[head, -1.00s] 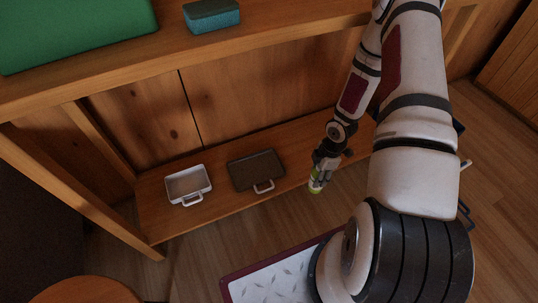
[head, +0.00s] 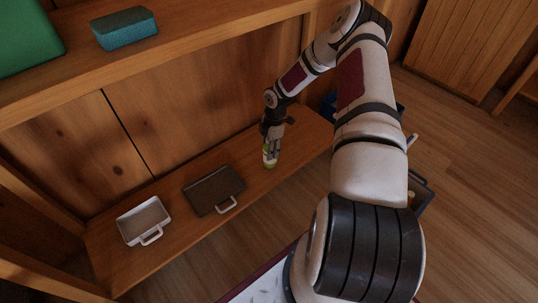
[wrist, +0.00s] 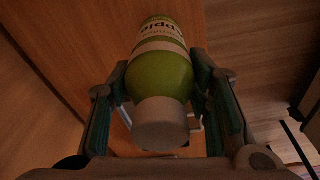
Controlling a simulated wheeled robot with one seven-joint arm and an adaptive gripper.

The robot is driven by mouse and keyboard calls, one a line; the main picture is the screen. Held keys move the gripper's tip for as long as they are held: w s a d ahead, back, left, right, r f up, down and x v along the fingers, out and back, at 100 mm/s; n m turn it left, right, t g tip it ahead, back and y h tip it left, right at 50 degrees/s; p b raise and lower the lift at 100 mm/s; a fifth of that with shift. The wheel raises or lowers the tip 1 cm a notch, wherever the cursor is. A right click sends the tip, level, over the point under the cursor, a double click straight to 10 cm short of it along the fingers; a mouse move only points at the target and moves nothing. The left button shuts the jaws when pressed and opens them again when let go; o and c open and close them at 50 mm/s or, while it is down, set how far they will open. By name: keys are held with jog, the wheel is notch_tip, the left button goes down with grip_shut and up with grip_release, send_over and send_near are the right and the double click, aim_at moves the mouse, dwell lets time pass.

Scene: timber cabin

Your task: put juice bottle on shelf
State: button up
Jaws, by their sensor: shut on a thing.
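The juice bottle (wrist: 162,78) is green with a white label and a pale cap. My gripper (wrist: 163,100) is shut on it, with a finger on each side in the wrist view. The bottle is over or at the right part of the lower wooden shelf (head: 160,195). I cannot tell whether its base touches the board.
On the lower shelf, a dark tray with a handle (head: 214,190) and a white tray (head: 145,219) stand left of the bottle. The upper board (head: 190,35) holds a teal box (head: 124,28) and a green item (head: 24,36). Bare shelf lies between bottle and dark tray.

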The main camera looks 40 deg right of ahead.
jog(key=shift+w+d+f+b, duration=0.1)
jog(key=shift+w+f+b, duration=0.1)
jog(key=shift+f+b, duration=1.2)
jog(key=shift+f, duration=0.5)
jog(key=o, duration=1.4)
jog(key=shift+r+p, duration=0.15)
jog(key=shift+p, duration=0.2)
jog(key=r+p, duration=0.1)
jog(key=r, duration=0.3)
jog(key=d+r+p, duration=0.1)
jog(key=r+p, duration=0.1)
jog(key=r, duration=0.2)
jog(key=r+p, duration=0.1)
jog(key=r, duration=0.3)
jog(key=shift+s+d+p, duration=0.15)
jog(key=shift+s+p, duration=0.05)
jog(key=shift+p, duration=0.2)
